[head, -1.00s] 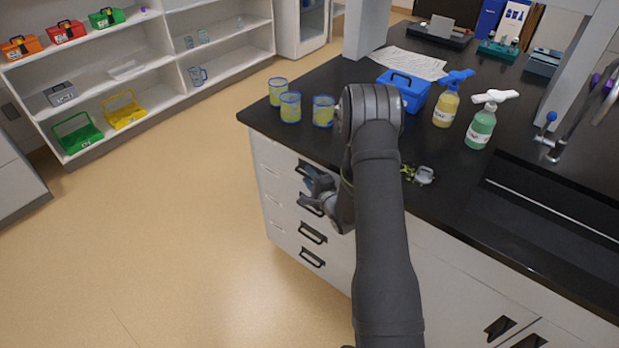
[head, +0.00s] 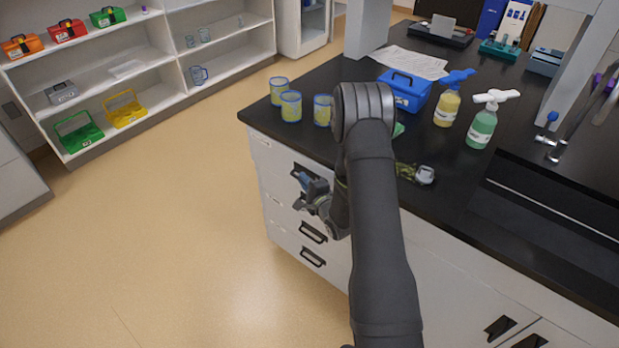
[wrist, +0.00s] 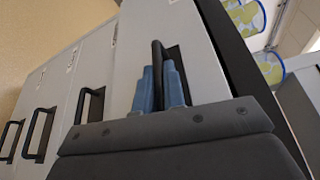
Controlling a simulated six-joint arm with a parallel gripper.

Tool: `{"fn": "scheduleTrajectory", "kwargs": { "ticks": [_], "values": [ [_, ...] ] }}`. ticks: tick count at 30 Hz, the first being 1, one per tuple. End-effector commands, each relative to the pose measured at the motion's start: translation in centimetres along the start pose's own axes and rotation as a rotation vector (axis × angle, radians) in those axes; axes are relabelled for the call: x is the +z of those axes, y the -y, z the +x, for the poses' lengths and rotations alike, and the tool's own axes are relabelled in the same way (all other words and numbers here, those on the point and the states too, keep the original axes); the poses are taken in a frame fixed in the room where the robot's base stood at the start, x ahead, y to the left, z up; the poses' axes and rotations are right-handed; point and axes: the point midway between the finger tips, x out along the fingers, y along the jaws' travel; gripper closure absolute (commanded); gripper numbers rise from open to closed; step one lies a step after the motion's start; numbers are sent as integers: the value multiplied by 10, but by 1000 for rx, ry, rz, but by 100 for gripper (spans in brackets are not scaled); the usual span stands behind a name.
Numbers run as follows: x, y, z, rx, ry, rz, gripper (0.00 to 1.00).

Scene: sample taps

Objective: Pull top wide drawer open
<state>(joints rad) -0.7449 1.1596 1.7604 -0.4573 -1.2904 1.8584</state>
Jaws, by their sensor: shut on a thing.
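The top wide drawer (head: 275,160) is the uppermost front in the white cabinet under the black counter. In the wrist view its pale front (wrist: 138,45) fills the middle. My gripper (wrist: 160,88) has its two blue fingers on either side of the drawer's black handle (wrist: 157,58) and is shut on it. In the head view my gripper (head: 307,183) is at the drawer fronts, and my arm hides part of the cabinet. I cannot tell clearly whether the drawer stands out from the cabinet.
Lower drawers with black handles (head: 313,232) are below. Yellow-filled beakers (head: 291,107), a blue box (head: 404,90) and two spray bottles (head: 482,122) stand on the counter (head: 440,195). The floor (head: 180,220) in front of the drawers is clear.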

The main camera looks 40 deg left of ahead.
Motion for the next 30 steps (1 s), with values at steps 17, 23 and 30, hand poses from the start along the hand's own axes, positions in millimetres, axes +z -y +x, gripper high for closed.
{"fn": "scheduleTrajectory", "kwargs": {
  "ticks": [17, 23, 30],
  "values": [
    [141, -33, -58, 6, 8, 0, 100],
    [186, -43, -77, 5, 9, -1, 100],
    [235, -54, -97, 4, 8, -2, 100]
  ]
}}
